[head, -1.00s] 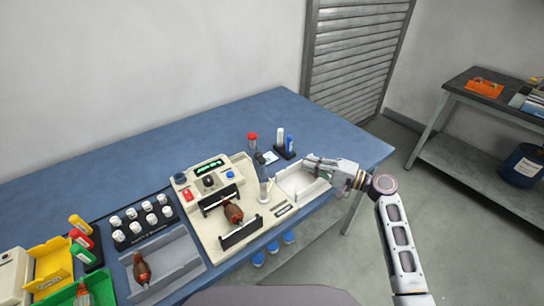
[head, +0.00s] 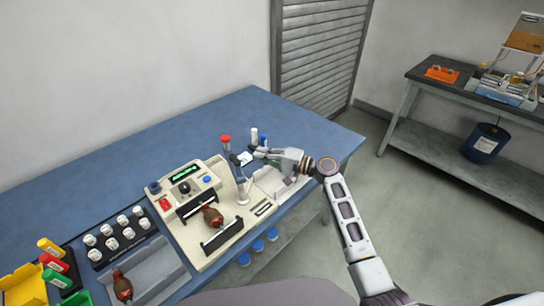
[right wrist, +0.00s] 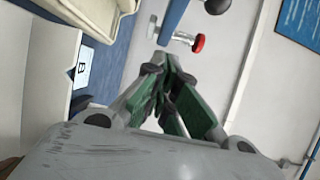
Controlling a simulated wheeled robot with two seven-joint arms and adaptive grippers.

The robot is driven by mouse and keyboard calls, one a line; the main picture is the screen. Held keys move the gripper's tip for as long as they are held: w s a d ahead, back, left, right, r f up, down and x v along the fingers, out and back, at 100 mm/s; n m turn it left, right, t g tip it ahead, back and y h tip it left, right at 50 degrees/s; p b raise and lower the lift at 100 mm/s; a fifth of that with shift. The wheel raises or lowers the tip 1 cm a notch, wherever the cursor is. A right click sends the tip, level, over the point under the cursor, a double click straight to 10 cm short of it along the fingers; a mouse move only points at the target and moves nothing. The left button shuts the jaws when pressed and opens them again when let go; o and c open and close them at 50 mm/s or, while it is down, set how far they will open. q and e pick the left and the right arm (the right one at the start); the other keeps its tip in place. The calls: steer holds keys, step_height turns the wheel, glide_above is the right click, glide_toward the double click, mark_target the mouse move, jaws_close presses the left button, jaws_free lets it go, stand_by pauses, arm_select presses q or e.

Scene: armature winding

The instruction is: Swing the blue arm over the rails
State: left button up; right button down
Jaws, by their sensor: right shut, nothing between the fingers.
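The blue arm (head: 231,161) stands raised on the machine, with a red knob (head: 225,138) at its top. In the right wrist view the blue arm (right wrist: 173,17) and red knob (right wrist: 198,43) lie just beyond my fingertips, apart from them. Two dark rails (head: 194,204) and (head: 221,236) stand on the beige machine (head: 180,223), with a brown armature (head: 211,217) between them. My right gripper (head: 270,154) is shut and empty, to the right of the blue arm; it also shows in the right wrist view (right wrist: 160,68). My left gripper is out of view.
A small stand with a white and a blue marker (head: 254,137) is close behind my right gripper. The back of the blue table (head: 120,150) is clear.

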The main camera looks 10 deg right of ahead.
steer(key=a, duration=0.3)
steer(key=shift+a+p, duration=0.1)
steer(key=shift+p, duration=0.25)
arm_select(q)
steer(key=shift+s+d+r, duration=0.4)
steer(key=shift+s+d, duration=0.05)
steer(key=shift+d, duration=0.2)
arm_select(e)
steer(key=shift+s+a, duration=0.3)
steer(key=shift+a, duration=0.5)
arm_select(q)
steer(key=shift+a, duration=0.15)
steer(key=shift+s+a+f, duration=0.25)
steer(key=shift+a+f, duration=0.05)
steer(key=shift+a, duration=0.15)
arm_select(e)
steer(key=shift+w+a+n+g, duration=0.15)
steer(key=shift+n+g, duration=0.15)
steer(key=shift+g, duration=0.2)
